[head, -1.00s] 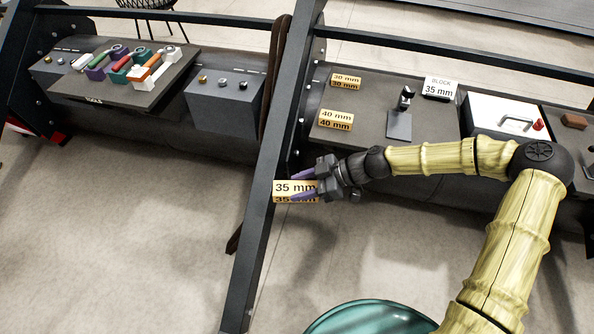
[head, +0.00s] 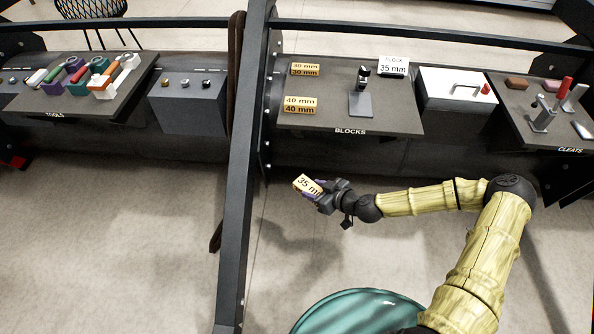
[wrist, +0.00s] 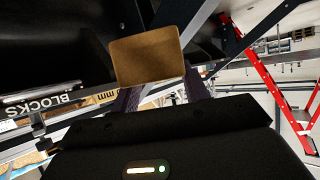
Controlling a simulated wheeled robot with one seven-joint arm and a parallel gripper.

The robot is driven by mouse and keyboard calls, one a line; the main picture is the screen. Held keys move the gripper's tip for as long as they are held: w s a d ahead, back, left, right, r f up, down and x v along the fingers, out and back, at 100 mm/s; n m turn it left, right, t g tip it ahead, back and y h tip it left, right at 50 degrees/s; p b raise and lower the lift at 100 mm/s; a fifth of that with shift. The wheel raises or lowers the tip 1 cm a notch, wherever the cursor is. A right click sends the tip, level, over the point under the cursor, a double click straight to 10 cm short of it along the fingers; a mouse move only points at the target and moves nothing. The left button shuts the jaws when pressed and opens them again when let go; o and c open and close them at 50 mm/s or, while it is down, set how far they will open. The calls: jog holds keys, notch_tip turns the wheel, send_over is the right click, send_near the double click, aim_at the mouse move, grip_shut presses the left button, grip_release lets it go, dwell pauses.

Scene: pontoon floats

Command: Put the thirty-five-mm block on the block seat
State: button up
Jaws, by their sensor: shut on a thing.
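The 35 mm block (head: 306,186) is a tan block with its size printed on it. My gripper (head: 318,194) is shut on it, holding it tilted in the air in front of and below the edge of the blocks board (head: 300,122). In the wrist view a plain brown face of the block (wrist: 146,56) shows between the purple fingers. On the board stands a grey metal holder (head: 361,102) with a dark upright top, likely the block seat. Behind it a white sign (head: 394,66) reads 35 mm.
A 30 mm block (head: 305,69) and a 40 mm block (head: 300,104) sit on the board's left. A white box with a handle (head: 455,88) stands to the right. A dark slanted post (head: 240,170) rises left of my gripper. A red ladder (wrist: 275,85) shows in the wrist view.

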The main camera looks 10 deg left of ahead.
jog(key=w+d+m+t+h, duration=0.3)
jog(key=d+m+h, duration=0.2)
jog(key=d, duration=0.6)
jog(key=w+d+m+t+h, duration=0.2)
jog(key=d+m+h, duration=0.3)
jog(key=d, duration=0.5)
jog(key=shift+w+d+r+m+t, duration=0.35)
jog(key=shift+w+r+m+t, duration=0.1)
jog(key=shift+m, duration=0.35)
jog(key=shift+a+f, duration=0.1)
jog(key=shift+a, duration=0.05)
